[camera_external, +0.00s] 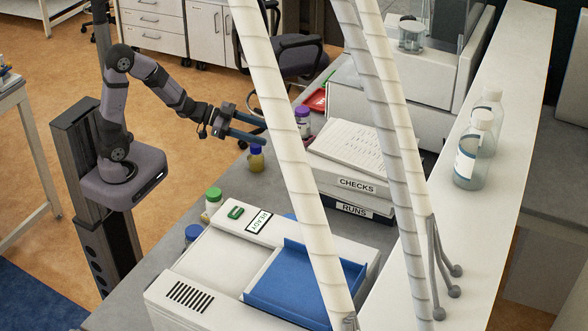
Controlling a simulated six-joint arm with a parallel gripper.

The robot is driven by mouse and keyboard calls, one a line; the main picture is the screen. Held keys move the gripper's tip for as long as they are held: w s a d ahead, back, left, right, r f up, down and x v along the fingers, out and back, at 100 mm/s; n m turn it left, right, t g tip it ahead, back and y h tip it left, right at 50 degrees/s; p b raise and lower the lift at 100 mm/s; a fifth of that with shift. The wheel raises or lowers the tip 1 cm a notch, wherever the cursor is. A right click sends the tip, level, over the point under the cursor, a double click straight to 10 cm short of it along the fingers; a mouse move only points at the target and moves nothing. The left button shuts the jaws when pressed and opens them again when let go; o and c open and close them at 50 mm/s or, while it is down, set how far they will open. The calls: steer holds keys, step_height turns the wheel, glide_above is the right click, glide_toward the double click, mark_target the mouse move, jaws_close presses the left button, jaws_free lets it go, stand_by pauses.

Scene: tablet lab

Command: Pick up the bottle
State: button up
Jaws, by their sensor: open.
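My gripper (263,131) is open and empty, its two blue-grey fingers pointing right above the grey bench. Several bottles are in view. A small amber bottle (257,162) with a blue cap stands upright on the bench, just below the fingers in the picture. A dark purple-capped bottle (303,126) with a pale label stands farther right, apart from the fingers. A green-capped bottle (213,206) and a blue-capped bottle (193,236) stand near the front bench edge, partly hidden by the white machine. Two clear white-capped bottles (467,165) stand on the raised shelf at right.
A white machine (215,262) with a blue tray (300,283) fills the bench front. Stacked paper trays (347,183) marked CHECKS and RUNS stand behind it. A red tray (316,100) lies farther back. Large pale ribbed tubes cross the view and hide part of the bench.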

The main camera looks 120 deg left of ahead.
steer(key=s+r+t+h+b, duration=0.1)
steer(key=s+t+h+b, duration=0.1)
steer(key=s+t, duration=0.25)
glide_toward(260, 149)
steer(key=shift+y, duration=0.3)
steer(key=w, duration=0.1)
steer(key=w+a, duration=0.1)
steer(key=w, duration=0.2)
steer(key=shift+w+a+f, duration=0.3)
steer(key=shift+a+f, duration=0.1)
steer(key=shift+p+x, duration=0.3)
steer(key=shift+x, duration=0.85)
steer(key=shift+w+r+p, duration=0.1)
steer(key=shift+w+p, duration=0.3)
steer(key=shift+w, duration=0.15)
steer(key=shift+p+x, duration=0.7)
steer(key=shift+x, duration=1.3)
steer(key=c, duration=1.3)
steer(key=shift+r+b, duration=0.35)
steer(key=shift+r, duration=4.55)
